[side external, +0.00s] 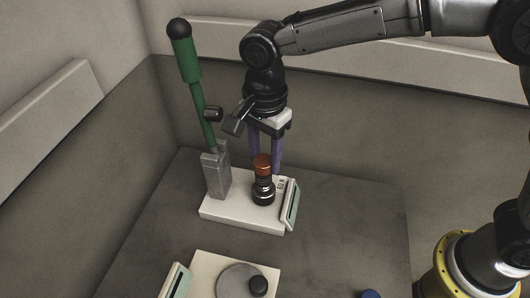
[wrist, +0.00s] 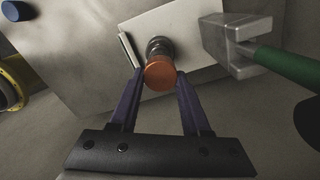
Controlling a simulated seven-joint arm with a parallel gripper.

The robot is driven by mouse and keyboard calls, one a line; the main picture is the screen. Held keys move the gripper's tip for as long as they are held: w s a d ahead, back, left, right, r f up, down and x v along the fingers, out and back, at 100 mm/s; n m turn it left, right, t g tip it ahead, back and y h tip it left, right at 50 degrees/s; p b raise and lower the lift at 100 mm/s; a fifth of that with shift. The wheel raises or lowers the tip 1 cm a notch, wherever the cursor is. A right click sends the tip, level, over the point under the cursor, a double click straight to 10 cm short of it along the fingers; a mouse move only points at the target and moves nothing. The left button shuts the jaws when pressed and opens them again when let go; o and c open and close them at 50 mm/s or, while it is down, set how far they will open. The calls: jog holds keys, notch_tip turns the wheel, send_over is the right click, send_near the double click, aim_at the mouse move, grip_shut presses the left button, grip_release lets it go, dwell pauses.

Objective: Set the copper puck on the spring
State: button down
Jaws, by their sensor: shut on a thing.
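The copper puck (side external: 262,161) is between the purple fingers of my gripper (side external: 265,165), directly above the dark spring (side external: 263,188) on the white base. In the side view the puck's underside appears at the top of the spring; I cannot tell whether they touch. In the wrist view the puck (wrist: 160,73) sits between the fingertips of my gripper (wrist: 159,76), which is shut on it. The puck covers part of the spring (wrist: 159,46) there.
A grey post (side external: 216,174) with a green-handled lever (side external: 186,58) stands left of the spring. A small display (side external: 291,204) is on the base's right edge. A second white device (side external: 205,270) with a round grey plate and black knob is in front. The table's right side is mostly clear.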

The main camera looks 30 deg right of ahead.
aim_at(265, 159)
jog(key=shift+f, duration=0.45)
jog(key=shift+c, duration=1.4)
grip_release()
jog(key=shift+r, duration=0.15)
notch_tip(265, 159, up, 13)
jog(key=s+d+f+n+t, duration=0.2)
jog(key=s+d+n, duration=0.5)
jog(key=s+d, duration=0.3)
jog(key=s+d+f+n+t, duration=0.2)
jog(key=s+d+n, duration=0.5)
jog(key=s+d, duration=0.4)
jog(key=d+t, duration=0.1)
jog(key=d, duration=0.5)
jog(key=shift+s+f+t, duration=0.15)
jog(key=shift+f+t, duration=0.15)
